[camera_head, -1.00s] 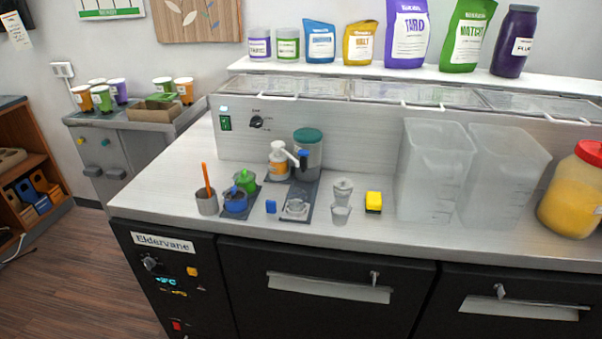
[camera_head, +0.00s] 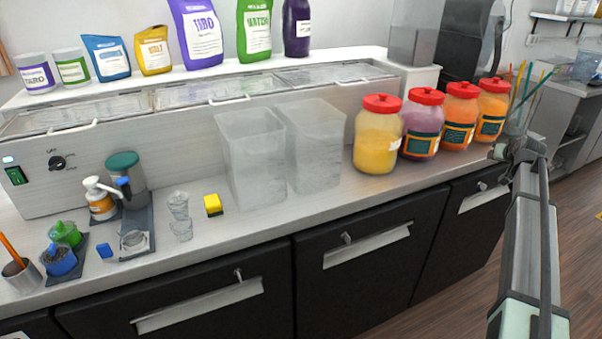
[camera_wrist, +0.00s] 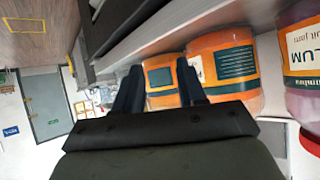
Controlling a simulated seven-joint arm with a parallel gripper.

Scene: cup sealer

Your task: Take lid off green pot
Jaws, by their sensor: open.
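The small green pot (camera_head: 66,236) stands at the left end of the counter in the head view, on a dark mat beside a blue pot (camera_head: 60,262). A green lid with a knob (camera_head: 58,226) seems to sit on it; its fit is too small to make out. The green pot is not in the wrist view.
A grey cup with an orange stick (camera_head: 22,275) stands left of the pots. A pump bottle (camera_head: 100,200) and a green-lidded container (camera_head: 126,178) stand behind. Clear bins (camera_head: 250,165) and a yellow jar (camera_head: 378,138) lie between my gripper and the pots.

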